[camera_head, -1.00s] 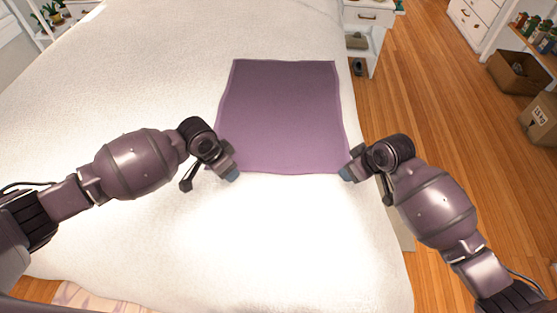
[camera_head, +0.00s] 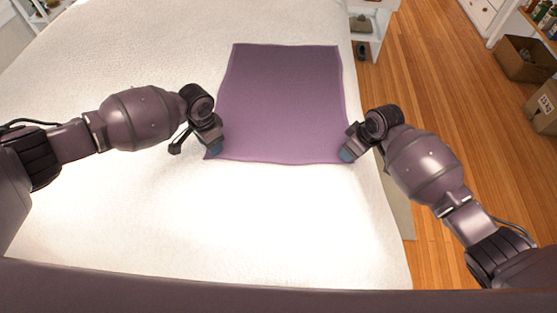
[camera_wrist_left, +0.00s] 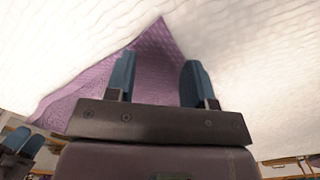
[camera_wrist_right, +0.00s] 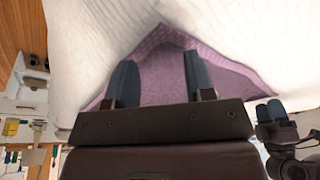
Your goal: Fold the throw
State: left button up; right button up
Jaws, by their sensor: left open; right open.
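The purple throw (camera_head: 282,100) lies flat and spread out on the white bed. My left gripper (camera_head: 215,149) is at its near left corner. In the left wrist view the open blue fingers (camera_wrist_left: 155,78) stand apart, with the throw's corner (camera_wrist_left: 155,45) between and just beyond them. My right gripper (camera_head: 346,155) is at the near right corner. In the right wrist view its open fingers (camera_wrist_right: 160,82) stand on either side of the throw's corner (camera_wrist_right: 163,50). Whether the fingers touch the cloth I cannot tell.
The white bed (camera_head: 130,215) has free room left of and in front of the throw. Its right edge is close to my right arm. A white nightstand (camera_head: 372,30) stands beyond that edge, and cardboard boxes (camera_head: 524,60) are on the wooden floor.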

pick_arm(q)
jog(key=shift+f, duration=0.6)
pick_arm(e)
jog(key=shift+f, duration=0.6)
pick_arm(q)
jog(key=shift+f, duration=0.15)
pick_arm(e)
jog(key=shift+f, duration=0.15)
jog(key=shift+s, duration=0.1)
pick_arm(q)
jog(key=shift+f, duration=0.1)
jog(key=shift+c, duration=0.3)
pick_arm(e)
jog(key=shift+c, duration=0.4)
pick_arm(q)
jog(key=shift+s, duration=0.1)
grip_shut()
pick_arm(e)
jog(key=shift+d, duration=0.1)
grip_shut()
pick_arm(q)
jog(key=shift+a, duration=0.1)
pick_arm(e)
jog(key=shift+f, duration=0.1)
